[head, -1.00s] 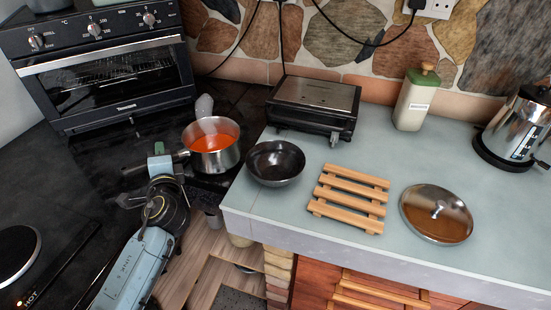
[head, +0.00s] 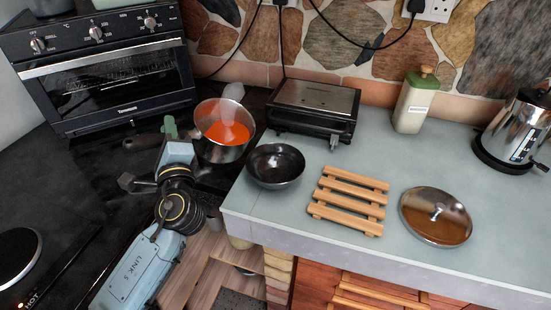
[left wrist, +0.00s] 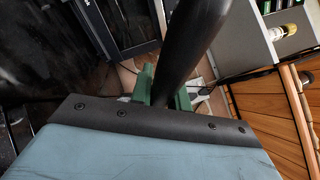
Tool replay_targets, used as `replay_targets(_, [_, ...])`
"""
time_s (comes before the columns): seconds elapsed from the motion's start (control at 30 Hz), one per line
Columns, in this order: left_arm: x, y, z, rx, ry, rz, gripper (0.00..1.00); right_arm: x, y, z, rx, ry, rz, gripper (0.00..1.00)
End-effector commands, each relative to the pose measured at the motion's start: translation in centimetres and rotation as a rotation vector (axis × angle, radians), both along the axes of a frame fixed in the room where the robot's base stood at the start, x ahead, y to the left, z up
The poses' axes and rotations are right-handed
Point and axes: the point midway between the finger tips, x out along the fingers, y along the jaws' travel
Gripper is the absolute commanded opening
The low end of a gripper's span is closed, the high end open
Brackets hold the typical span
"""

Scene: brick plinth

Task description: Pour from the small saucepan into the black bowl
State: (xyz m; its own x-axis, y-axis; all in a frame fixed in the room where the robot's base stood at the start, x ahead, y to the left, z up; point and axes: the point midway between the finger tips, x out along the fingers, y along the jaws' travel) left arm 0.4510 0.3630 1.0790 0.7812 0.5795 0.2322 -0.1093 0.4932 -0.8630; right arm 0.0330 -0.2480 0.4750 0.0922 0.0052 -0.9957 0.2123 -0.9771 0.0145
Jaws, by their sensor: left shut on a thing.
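The small steel saucepan (head: 208,150) holds orange-red liquid (head: 227,135) and is at the left of the counter's corner, up and left of the bowl. It looks raised and perhaps slightly tilted. Its dark handle (head: 139,143) points left. My left gripper (head: 169,129) is shut on this handle; in the left wrist view the black handle (left wrist: 190,38) passes between the green fingers (left wrist: 165,88). The black bowl (head: 275,166) stands upright on the counter's left corner, its inside dark with no orange liquid visible. My right gripper is not in view.
A black grill (head: 314,105) stands behind the bowl. A wooden rack (head: 348,199) and a steel lid (head: 436,216) lie to the bowl's right. A toaster oven (head: 110,80) is at the back left. A bottle (head: 414,102) and kettle (head: 518,130) stand farther right.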

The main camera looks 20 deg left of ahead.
Motion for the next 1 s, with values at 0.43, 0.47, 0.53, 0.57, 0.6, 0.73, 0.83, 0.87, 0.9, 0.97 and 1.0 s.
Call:
replay_targets(0.43, [-0.1, -0.8, 1.6, 0.058, -0.01, 0.001, 0.0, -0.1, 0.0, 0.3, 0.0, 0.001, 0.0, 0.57])
replay_targets(0.47, [-0.1, -0.9, 1.6, 0.062, -0.01, 0.001, 0.0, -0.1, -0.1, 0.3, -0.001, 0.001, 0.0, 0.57])
replay_targets(0.53, [-0.1, -1.1, 1.8, 0.071, -0.01, 0.0, 0.0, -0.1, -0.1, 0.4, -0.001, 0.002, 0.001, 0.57])
replay_targets(0.57, [-0.1, -1.1, 1.9, 0.076, -0.011, 0.001, 0.0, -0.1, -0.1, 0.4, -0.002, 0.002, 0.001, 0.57])
replay_targets(0.6, [-0.1, -1.2, 1.9, 0.081, -0.011, 0.001, 0.0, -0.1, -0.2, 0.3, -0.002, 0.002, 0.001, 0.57])
replay_targets(0.73, [-0.1, -1.5, 2.2, 0.1, -0.011, 0.002, 0.0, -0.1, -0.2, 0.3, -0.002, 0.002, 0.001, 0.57])
replay_targets(0.83, [-0.1, -1.8, 2.4, 0.113, -0.012, 0.001, 0.0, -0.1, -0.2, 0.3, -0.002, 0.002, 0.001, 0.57])
replay_targets(0.87, [-0.1, -1.8, 2.4, 0.116, -0.012, 0.001, 0.0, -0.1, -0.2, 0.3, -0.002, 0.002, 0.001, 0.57])
replay_targets(0.9, [-0.1, -1.9, 2.5, 0.122, -0.013, 0.0, 0.0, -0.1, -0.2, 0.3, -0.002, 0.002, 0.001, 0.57])
replay_targets(0.97, [-0.1, -2.1, 2.6, 0.13, -0.013, 0.001, 0.0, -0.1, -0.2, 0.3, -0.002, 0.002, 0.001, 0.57])
replay_targets(1.0, [-0.1, -2.2, 2.6, 0.136, -0.014, 0.001, 0.0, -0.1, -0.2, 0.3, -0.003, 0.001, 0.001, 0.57])
